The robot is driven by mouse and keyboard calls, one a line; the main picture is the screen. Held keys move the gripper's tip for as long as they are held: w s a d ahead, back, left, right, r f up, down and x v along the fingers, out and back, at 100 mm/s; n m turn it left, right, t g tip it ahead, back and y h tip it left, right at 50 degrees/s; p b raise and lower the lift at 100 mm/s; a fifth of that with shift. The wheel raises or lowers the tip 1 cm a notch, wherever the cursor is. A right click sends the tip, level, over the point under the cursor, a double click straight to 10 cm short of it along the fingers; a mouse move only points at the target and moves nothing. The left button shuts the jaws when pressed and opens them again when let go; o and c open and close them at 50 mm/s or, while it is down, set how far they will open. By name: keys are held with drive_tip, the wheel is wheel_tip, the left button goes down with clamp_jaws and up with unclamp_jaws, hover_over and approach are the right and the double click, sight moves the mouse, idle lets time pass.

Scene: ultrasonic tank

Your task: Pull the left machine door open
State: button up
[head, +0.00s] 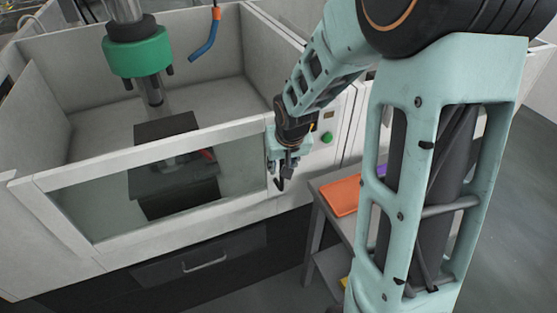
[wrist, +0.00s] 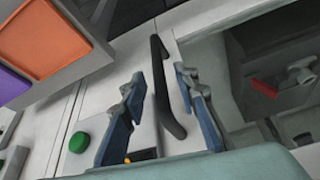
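The left machine door (head: 150,152) is a white-framed clear panel across the front of the machine. It looks closed. Its black bar handle (wrist: 161,75) is at the door's right end. My gripper (head: 281,168) is at that end, in front of the handle, and hides much of it in the head view. In the wrist view my gripper (wrist: 159,82) is open, with the handle showing between its two blue-grey fingers. A gap shows on both sides of the handle. I cannot tell how deep the handle lies between the fingertips.
A green button (head: 327,137) is on the panel right of the door. A grey side table (head: 318,190) with an orange tray (head: 342,196) stands to the right, near my arm. Below the door is a dark drawer (head: 200,262). Inside are a spindle (head: 137,55) and a dark block (head: 165,128).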

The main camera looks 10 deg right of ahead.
drive_tip(key=shift+w+f, duration=0.3)
drive_tip(key=shift+f, duration=0.35)
drive_tip(key=shift+c, duration=0.3)
clamp_jaws()
